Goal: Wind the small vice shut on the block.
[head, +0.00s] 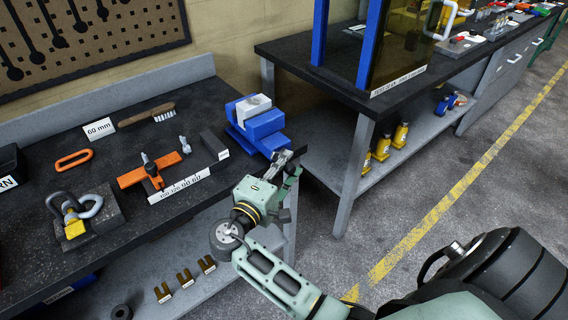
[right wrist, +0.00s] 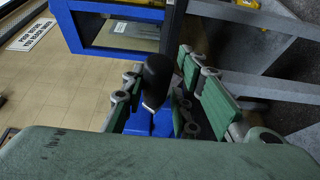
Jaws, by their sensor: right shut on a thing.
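The small blue vice (head: 262,128) stands at the right end of the dark workbench. A light grey block (head: 253,104) sits at its jaws; whether both jaws touch it is too small to tell. My right gripper (head: 284,158) is at the vice's near end, over the bench's right edge. In the right wrist view, a black crank grip (right wrist: 157,75) stands between the green fingers of my right gripper (right wrist: 165,92), which is shut on it. Blue vice parts (right wrist: 150,122) show behind the fingers. My left gripper is out of view.
A dark grey block (head: 214,145) and an orange clamp (head: 150,172) lie left of the vice. A wooden brush (head: 146,115) lies farther back. A second bench (head: 300,62) with a blue-framed cabinet stands to the right, with a gap between the benches.

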